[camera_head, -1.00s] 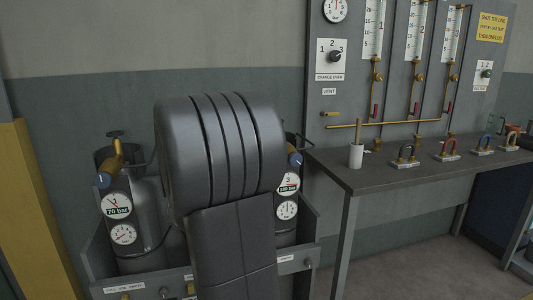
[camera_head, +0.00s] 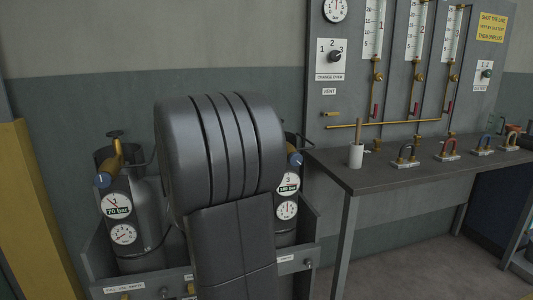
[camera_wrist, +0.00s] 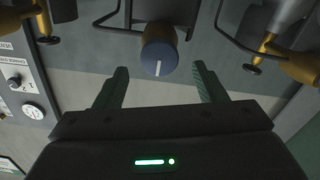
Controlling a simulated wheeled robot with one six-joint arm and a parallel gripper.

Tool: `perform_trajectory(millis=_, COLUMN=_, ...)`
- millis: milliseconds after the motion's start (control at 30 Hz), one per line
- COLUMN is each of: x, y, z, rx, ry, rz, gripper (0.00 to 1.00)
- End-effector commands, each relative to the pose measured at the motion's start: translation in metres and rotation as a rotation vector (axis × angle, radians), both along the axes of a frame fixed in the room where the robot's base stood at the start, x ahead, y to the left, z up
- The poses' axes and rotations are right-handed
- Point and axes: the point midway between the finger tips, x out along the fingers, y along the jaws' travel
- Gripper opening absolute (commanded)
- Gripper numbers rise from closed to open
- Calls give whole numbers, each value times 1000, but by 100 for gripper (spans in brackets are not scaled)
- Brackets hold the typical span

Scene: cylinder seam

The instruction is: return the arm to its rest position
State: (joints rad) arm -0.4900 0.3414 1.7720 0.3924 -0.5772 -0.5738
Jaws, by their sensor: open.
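My arm (camera_head: 220,150) shows in the head view as a large dark link in front of the gas cylinders. It hides my gripper there. In the wrist view my gripper (camera_wrist: 160,84) is open, with its two dark green fingers spread and nothing held between them. A blue round knob with a white line (camera_wrist: 158,50) shows past the fingertips, in the gap between them. No contact with the knob is visible.
A cylinder with gauges (camera_head: 140,212) stands left of my arm. Another, partly hidden, has a gauge (camera_head: 288,184) at right. A bench (camera_head: 385,180) with a white cup (camera_head: 356,156) extends right, below a flowmeter panel (camera_head: 395,95). A yellow post (camera_head: 30,200) stands far left.

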Motion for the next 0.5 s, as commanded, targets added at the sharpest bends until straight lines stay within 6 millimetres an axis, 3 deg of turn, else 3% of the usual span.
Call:
perform_trajectory(millis=233, x=47, y=13, z=0, rx=0, ry=-1, rz=-1, gripper=64)
perform_trajectory(millis=500, x=46, y=12, z=-2, rx=227, ry=63, rz=-1, gripper=64)
